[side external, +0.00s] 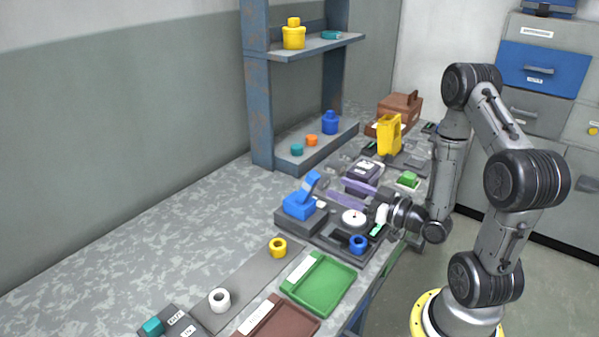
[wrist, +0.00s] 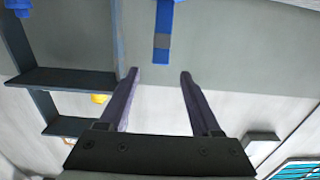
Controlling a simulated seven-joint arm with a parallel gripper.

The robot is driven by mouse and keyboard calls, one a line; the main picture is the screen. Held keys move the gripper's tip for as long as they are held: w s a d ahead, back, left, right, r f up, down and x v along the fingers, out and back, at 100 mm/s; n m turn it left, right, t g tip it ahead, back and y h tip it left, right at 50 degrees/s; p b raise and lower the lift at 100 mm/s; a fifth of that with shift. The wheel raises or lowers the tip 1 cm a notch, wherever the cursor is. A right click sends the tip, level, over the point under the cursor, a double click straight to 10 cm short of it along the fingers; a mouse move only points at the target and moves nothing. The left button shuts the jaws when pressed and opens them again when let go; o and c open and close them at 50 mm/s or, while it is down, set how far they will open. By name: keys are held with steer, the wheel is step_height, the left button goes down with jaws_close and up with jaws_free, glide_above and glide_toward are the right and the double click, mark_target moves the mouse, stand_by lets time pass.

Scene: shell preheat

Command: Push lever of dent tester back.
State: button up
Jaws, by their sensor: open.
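The dent tester's blue body (side external: 299,206) sits on a dark base, with its blue lever (side external: 311,182) rising at a tilt toward the upper right. A round white dial (side external: 354,218) is to its right. My gripper (side external: 337,189) comes in from the right, its purple fingers open and pointing at the lever. In the wrist view, the blue lever (wrist: 163,30) with a grey band is at the top centre, beyond and between the spread fingertips of my gripper (wrist: 160,75). I see no contact between finger and lever.
A blue ring (side external: 358,244) stands at the base's front right. A green tray (side external: 320,284) and a yellow ring (side external: 278,248) are nearer the camera. A shelf rack (side external: 258,110) stands behind. The speckled table (side external: 150,250) is clear on the left.

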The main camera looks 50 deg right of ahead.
mark_target(307, 189)
steer(key=w, duration=1.3)
steer(key=shift+w, duration=0.15)
jaws_close()
stand_by(1.0)
